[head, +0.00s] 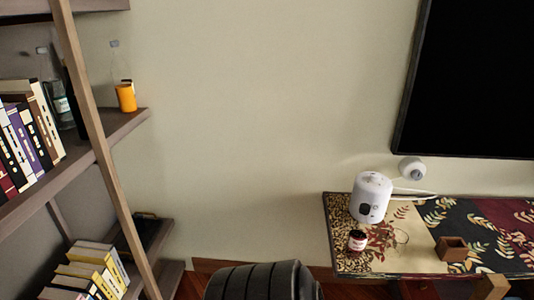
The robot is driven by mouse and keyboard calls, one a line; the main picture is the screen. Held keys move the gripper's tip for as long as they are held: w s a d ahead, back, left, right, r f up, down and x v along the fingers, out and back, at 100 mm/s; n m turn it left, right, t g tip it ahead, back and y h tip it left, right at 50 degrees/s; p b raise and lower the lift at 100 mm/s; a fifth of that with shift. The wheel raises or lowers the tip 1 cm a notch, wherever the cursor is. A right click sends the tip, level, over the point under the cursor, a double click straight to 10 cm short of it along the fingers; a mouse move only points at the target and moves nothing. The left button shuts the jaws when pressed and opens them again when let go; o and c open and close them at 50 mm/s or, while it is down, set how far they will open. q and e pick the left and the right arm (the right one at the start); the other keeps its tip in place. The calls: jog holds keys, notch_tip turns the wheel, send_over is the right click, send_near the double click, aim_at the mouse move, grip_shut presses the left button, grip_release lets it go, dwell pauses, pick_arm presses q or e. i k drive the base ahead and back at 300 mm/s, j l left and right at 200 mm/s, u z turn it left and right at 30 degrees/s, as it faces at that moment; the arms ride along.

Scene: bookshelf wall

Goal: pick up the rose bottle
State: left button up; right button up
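No bottle in the head view is clearly rose coloured, so I cannot tell which one is the rose bottle. A clear glass bottle (57,101) with a pale label stands on the left shelf beside the books, partly behind the slanted post. A second slim clear bottle (115,62) with a grey cap stands near the shelf's end, behind an orange container (126,97). A small dark red jar (357,241) with a white label stands on the patterned cabinet top at right.
The wooden shelf (128,122) holds a row of books (33,130); more books lie below. A white cylindrical device (371,197) and a small wooden box (452,249) stand on the cabinet (385,266). The wall between is bare.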

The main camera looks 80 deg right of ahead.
aim_at(359, 231)
jog(key=k+z, duration=0.1)
jog(key=z, duration=0.3)
jog(key=k+z, duration=0.15)
jog(key=z, duration=0.2)
jog(key=k+z, duration=0.15)
jog(key=z, duration=1.1)
